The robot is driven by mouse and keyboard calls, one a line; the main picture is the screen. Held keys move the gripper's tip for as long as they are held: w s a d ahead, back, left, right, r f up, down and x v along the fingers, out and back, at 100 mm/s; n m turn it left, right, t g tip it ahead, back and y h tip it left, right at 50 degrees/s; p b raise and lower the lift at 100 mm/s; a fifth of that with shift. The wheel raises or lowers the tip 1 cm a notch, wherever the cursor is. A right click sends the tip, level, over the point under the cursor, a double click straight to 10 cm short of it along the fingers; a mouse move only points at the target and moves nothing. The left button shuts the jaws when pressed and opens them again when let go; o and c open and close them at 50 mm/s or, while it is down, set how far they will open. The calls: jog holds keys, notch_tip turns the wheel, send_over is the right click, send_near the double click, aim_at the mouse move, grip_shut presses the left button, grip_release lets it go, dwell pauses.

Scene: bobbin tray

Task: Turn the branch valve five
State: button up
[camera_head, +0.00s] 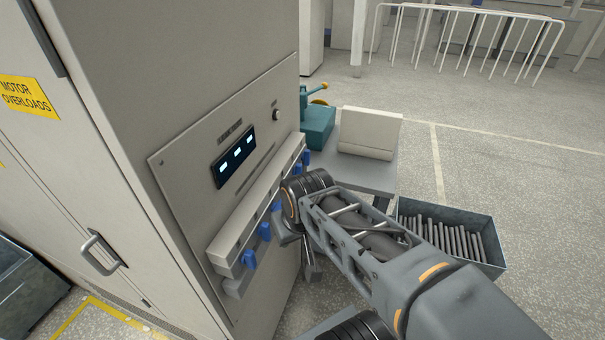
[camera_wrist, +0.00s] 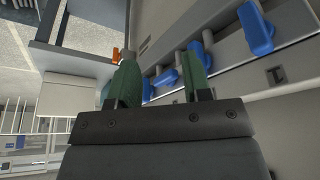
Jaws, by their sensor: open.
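The valve manifold (camera_head: 232,240) is a pale bar on the cabinet's panel with a row of blue lever handles. Near handles (camera_head: 249,260) and (camera_head: 265,231) hang below the bar, and a far handle (camera_head: 305,157) shows past my wrist. No valve numbers are readable, so I cannot tell which is five. In the wrist view my gripper (camera_wrist: 159,64) is open, its two green fingers apart beside the row. One blue handle (camera_wrist: 165,78) shows between the fingers and another (camera_wrist: 193,68) shows by the right finger; contact is unclear. A larger handle (camera_wrist: 257,29) is at upper right.
The panel carries a lit display (camera_head: 235,157) and a black knob (camera_head: 276,115). Behind stands a grey table (camera_head: 372,178) with a teal machine (camera_head: 317,125) and a pale box (camera_head: 369,132). A bin of rods (camera_head: 489,222) is at right.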

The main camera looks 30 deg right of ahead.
jog(key=w+d+f+m+y+b, duration=0.2)
jog(key=d+f+m+y, duration=0.2)
jog(key=d+f+m, duration=0.35)
jog(key=w+d+f+m+y+b, duration=0.35)
jog(key=d+f+m, duration=0.25)
jog(key=d+m, duration=0.25)
jog(key=w+d+r+m+t+y, duration=0.1)
jog(key=w+d+m+t+y, duration=0.2)
jog(key=d+m+t, duration=0.25)
jog(key=w+d+r+m+t+y, duration=0.1)
jog(key=w+r+m+t+y, duration=0.15)
jog(key=r+m+t, duration=0.4)
jog(key=w+a+r+n+g+p, duration=0.1)
jog(key=w+a+g, duration=0.1)
jog(key=w+a, duration=0.6)
jog(key=w, duration=0.2)
jog(key=shift+w+a+r+g+h+p, duration=0.25)
jog(key=shift+w+a+g+h+p, duration=0.05)
jog(key=shift+w+a+p, duration=0.1)
jog(key=shift+c, duration=0.3)
grip_shut()
